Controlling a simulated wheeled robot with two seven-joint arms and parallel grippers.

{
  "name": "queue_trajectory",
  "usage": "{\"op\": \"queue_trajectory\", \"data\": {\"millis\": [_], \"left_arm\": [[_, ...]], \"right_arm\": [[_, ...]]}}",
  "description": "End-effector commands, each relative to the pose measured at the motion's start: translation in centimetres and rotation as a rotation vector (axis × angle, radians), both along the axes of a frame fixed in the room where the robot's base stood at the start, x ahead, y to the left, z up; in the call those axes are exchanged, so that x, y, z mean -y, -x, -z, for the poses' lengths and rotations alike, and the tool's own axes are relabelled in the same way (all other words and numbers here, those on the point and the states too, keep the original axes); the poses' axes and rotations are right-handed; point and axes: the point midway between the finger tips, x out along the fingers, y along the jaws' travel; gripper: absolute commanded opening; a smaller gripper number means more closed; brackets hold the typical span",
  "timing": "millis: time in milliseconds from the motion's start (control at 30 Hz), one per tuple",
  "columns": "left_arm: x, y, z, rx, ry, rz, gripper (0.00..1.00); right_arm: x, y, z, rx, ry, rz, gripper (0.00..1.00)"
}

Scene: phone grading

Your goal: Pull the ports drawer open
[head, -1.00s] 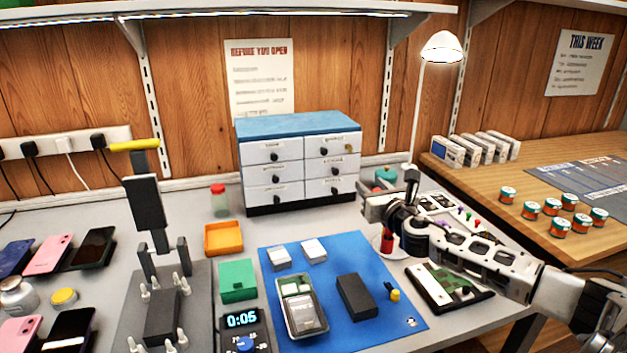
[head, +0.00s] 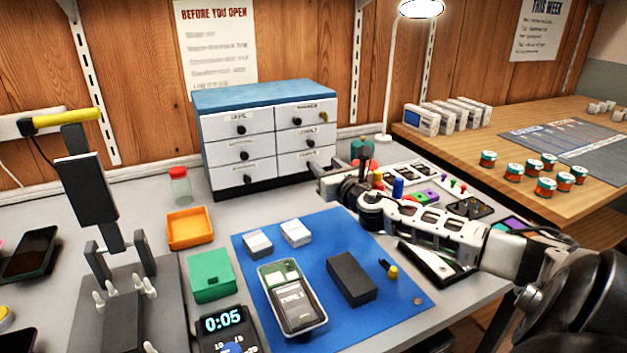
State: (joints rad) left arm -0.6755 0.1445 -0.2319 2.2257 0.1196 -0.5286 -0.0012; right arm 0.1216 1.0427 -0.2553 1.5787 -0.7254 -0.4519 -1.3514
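The drawer cabinet (head: 228,151) stands against the back wall, with a blue top and two columns of white drawers with dark round knobs. All its drawers look shut. The drawer labels are too small to read surely, so I cannot tell which is the ports drawer. My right gripper (head: 324,182) is just in front of the cabinet's lower right corner, pointing left, near the bottom right drawer (head: 293,163). It looks apart from the knobs. Its fingers are small and dark, and I see nothing held in them. My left gripper is not in view.
A blue mat (head: 335,245) with an opened phone and a dark block lies in front. An orange tray (head: 189,228), a green box (head: 209,275) and a red-lidded jar (head: 180,186) stand left of it. A lamp (head: 421,8) rises behind my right arm.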

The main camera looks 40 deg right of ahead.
Motion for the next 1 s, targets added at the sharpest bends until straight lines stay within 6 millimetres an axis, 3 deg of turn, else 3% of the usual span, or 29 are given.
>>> {"op": "queue_trajectory", "data": {"millis": [33,233,467,800,1000], "left_arm": [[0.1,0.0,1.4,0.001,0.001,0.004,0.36],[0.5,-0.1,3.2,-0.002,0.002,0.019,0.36],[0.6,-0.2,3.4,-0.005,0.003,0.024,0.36],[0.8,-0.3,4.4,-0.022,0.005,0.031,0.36],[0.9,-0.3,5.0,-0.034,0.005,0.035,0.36]], "right_arm": [[0.0,0.0,1.6,0.000,0.000,0.000,0.40],[0.0,0.0,3.9,0.000,0.000,0.000,0.40],[0.4,-1.0,4.0,0.003,-0.001,0.002,0.40],[1.7,-5.4,4.0,0.003,-0.002,0.002,0.40],[2.2,-6.9,4.0,0.002,-0.002,0.000,0.40]]}}
